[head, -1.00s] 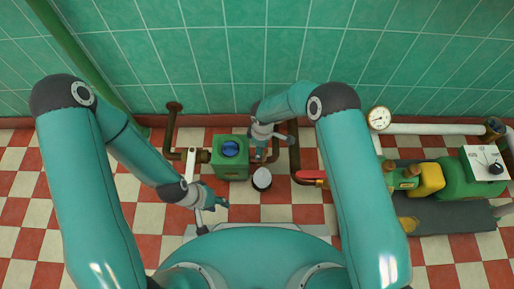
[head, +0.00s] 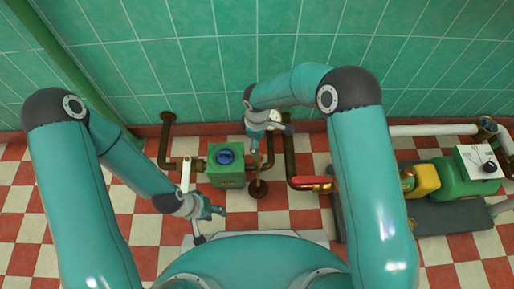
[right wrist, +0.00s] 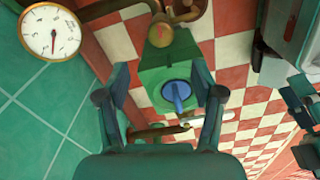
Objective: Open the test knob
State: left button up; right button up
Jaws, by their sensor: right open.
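A blue knob (head: 225,156) sits on top of a green box (head: 231,177) set between brown pipes near the wall. It also shows in the right wrist view (right wrist: 177,94), between and beyond the open fingers. No label is readable on it. My right gripper (head: 265,124) is above and to the right of the box, apart from the knob; its fingers (right wrist: 166,92) are spread and empty. My left gripper (head: 212,222) is low, in front of and left of the box, with its fingers apart and empty.
A white lever (head: 186,173) stands on the pipe left of the box. A red handle (head: 312,181) lies on the right pipe. A green pump (head: 455,181) stands farther right. A round gauge (right wrist: 52,32) is near the wall. A brown floor flange (head: 258,189) is beside the box.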

jog(key=shift+r, duration=0.95)
